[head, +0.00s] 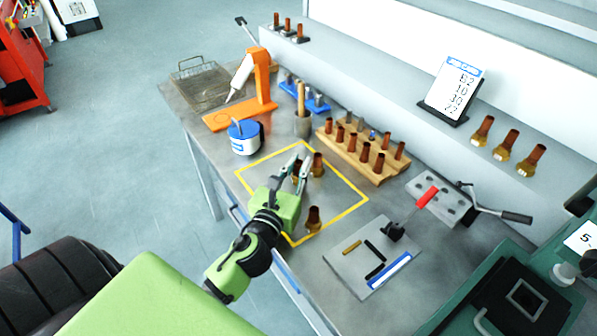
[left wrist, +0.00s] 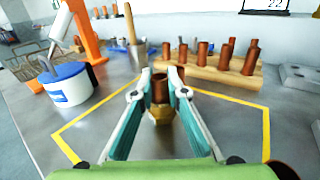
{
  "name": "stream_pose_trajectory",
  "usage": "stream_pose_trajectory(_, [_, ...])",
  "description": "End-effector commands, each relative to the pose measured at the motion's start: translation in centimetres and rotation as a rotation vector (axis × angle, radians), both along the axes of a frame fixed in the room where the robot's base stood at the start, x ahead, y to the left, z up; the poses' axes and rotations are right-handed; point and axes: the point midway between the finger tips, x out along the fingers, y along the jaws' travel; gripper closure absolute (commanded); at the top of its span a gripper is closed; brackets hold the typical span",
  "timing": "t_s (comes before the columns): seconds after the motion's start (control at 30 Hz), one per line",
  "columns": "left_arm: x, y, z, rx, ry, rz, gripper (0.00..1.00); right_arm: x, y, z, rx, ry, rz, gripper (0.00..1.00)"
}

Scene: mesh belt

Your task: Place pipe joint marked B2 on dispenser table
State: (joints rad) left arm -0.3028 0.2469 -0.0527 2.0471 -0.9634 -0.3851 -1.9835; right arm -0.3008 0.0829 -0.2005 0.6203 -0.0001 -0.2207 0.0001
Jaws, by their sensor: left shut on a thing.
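My left gripper (head: 301,164) is shut on a copper-and-brass pipe joint, which the left wrist view shows upright between the fingertips, with its brass hex base (left wrist: 161,114) low. The gripper is inside the yellow square outline (head: 351,208) on the grey dispenser table (head: 222,154). A second pipe joint (head: 318,165) stands just right of the fingers in the head view. A third pipe joint (head: 313,219) stands near the outline's front corner. No marking is readable on the joints, and I cannot tell whether the held one touches the table. My right gripper is out of view.
A wooden rack (head: 378,172) of copper pieces, a mortar-like cup (head: 303,125), a blue-and-white container (head: 244,137) and an orange stand (head: 262,83) surround the outline. A sign (head: 454,91) reads B2, 10, 30, 22. Shelf joints (head: 507,146) stand behind.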

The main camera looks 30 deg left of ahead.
Motion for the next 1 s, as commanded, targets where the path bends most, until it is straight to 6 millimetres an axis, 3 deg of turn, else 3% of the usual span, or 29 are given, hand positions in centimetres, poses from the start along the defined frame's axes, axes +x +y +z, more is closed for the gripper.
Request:
stream_pose_trajectory(0.1, [-0.02,0.03,-1.37,-0.002,-0.001,0.002,1.0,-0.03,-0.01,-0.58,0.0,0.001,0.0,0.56])
stream_pose_trajectory(0.5, [-0.03,-0.03,-1.84,0.0,-0.002,-0.001,1.0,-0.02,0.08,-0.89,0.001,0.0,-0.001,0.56])
stream_pose_trajectory(0.53, [-0.05,-0.03,-1.78,0.0,0.0,-0.001,0.79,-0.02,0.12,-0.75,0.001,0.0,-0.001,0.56])
stream_pose_trajectory(0.57, [-0.05,-0.03,-1.75,0.0,0.0,-0.001,0.71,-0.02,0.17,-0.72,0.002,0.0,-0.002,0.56])
stream_pose_trajectory(1.0, [-0.2,-0.06,-1.38,0.001,0.001,-0.001,0.7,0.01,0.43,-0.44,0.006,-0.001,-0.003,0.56])
